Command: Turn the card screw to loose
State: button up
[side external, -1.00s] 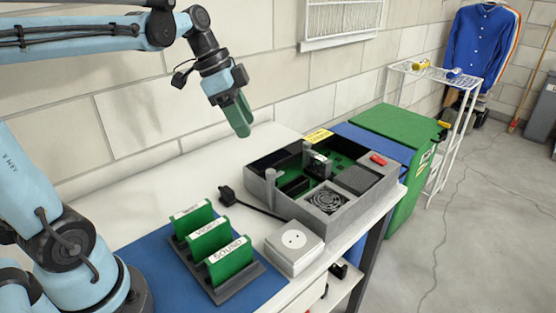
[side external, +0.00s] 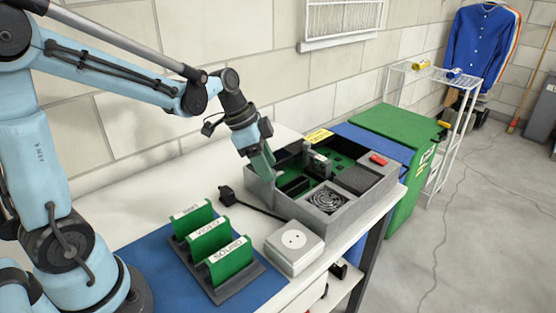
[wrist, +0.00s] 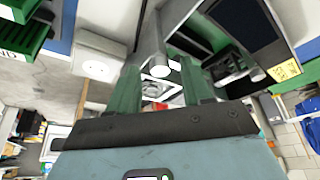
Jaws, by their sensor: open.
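A grey cylindrical post (wrist: 149,48), which may be the card screw, shows between and beyond the fingertips. It seems to be clear of them, but I cannot tell the distance. In the side view the gripper hides most of this post. Its turned position cannot be read.
The case holds a fan (side external: 326,199), green boards and a red part (side external: 379,160). A rack of labelled green cards (side external: 227,262) and a white socket box (side external: 293,248) stand in front. A black plug (side external: 227,195) with cable lies left of the case.

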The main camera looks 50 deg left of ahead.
jog(key=shift+f, duration=0.2)
grip_shut()
